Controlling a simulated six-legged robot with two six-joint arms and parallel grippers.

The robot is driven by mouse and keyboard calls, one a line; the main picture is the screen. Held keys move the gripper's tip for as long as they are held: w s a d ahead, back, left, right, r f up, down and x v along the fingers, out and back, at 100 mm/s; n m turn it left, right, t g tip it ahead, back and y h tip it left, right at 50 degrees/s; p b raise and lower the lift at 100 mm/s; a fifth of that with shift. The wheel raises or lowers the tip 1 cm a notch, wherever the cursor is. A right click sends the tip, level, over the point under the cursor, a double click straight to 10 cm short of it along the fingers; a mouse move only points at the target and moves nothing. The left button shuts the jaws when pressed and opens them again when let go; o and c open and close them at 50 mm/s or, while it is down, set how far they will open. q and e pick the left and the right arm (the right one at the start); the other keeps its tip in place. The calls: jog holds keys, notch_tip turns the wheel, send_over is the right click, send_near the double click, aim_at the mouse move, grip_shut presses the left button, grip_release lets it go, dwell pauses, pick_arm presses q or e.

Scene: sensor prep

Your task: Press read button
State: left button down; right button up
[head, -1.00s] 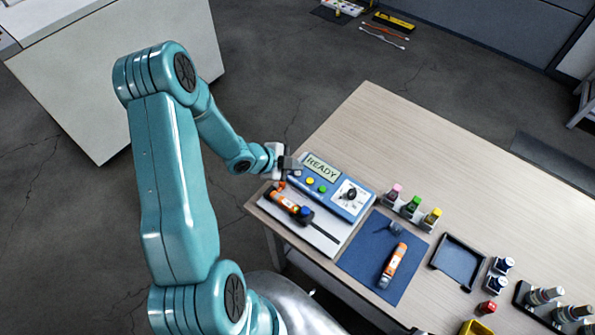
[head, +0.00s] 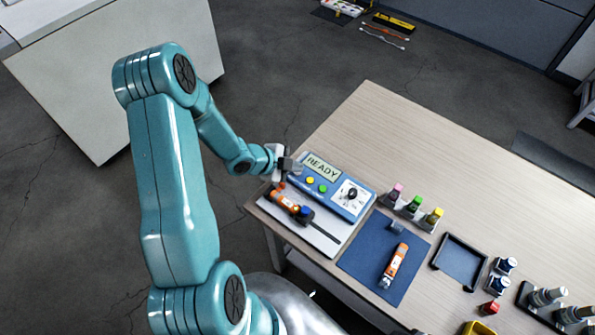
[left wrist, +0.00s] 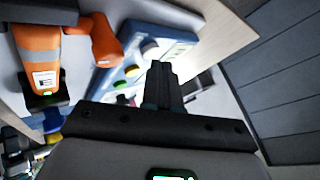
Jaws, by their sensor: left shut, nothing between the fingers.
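A blue instrument box (head: 344,199) lies at the table's left end, its display (head: 321,167) reading READY. A yellow button (head: 310,180) and a green button (head: 322,188) sit below the display; no button label is legible. The box also shows in the left wrist view (left wrist: 178,47), with a pale round button (left wrist: 150,48) beyond the fingertips. My left gripper (head: 284,181) is at the box's left end, fingers shut and empty, and covers part of that end. Its dark fingers show in the left wrist view (left wrist: 161,72); contact cannot be told. My right gripper is out of view.
An orange-and-black device (head: 289,206) lies on a white plate (head: 325,243) in front of the box. A blue mat (head: 363,262) holds an orange-and-white tube (head: 394,266). Coloured bottles and a dark tray (head: 459,262) stand right. The table's back is clear.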

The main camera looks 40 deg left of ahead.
aim_at(295, 174)
pick_arm(q)
jog(key=shift+f+b, duration=0.4)
jog(key=shift+b, duration=0.05)
dwell(0.4)
jog(key=shift+r, duration=0.1)
jog(key=shift+r+p, duration=0.65)
jog(key=shift+r, duration=0.1)
notch_tip(295, 174, up, 5)
jog(key=p, duration=0.4)
dwell(0.4)
dwell(0.6)
